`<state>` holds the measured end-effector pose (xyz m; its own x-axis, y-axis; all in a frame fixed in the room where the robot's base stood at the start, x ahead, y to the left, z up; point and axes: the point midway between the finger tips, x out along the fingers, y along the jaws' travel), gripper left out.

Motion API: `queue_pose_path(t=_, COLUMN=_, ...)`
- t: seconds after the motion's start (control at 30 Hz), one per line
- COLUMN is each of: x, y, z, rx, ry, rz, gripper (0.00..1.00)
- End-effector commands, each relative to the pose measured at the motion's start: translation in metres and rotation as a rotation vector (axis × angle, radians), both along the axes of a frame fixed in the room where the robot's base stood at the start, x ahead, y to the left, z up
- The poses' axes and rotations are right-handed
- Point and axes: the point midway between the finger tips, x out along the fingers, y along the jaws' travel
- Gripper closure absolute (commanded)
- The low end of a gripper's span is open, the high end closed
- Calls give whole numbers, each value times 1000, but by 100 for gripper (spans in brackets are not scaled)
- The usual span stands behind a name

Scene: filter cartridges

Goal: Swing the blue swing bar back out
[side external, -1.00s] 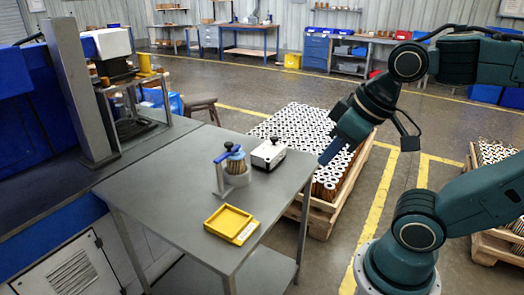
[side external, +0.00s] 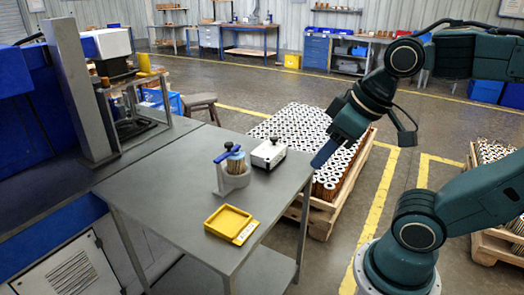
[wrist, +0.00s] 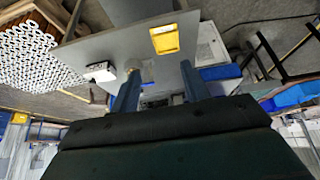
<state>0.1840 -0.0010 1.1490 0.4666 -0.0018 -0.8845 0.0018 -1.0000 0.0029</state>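The blue swing bar (side external: 224,156) lies across the top of a pleated filter cartridge (side external: 236,165). The cartridge stands in a round grey holder (side external: 236,181) with a post at its left, on the grey table. My gripper (side external: 323,154) is in the air to the right of the holder, beyond the table's right edge, apart from the bar. In the wrist view my gripper (wrist: 161,93) shows two blue fingers spread wide with nothing held between them.
A white box (side external: 268,153) stands right behind the holder. A yellow tray (side external: 230,222) lies near the table's front. A pallet of many cartridges (side external: 300,130) stands on the floor behind my gripper. The table's middle left is clear.

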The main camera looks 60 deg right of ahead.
Motion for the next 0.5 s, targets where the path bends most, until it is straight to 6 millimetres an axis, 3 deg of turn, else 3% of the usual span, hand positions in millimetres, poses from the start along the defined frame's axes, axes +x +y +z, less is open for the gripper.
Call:
queue_pose_path(t=0.27, x=35, y=-6, z=27, rx=-16, ry=52, rz=7, gripper=52)
queue_pose_path(t=0.5, x=84, y=-17, z=53, rx=-33, ry=117, rz=19, gripper=52)
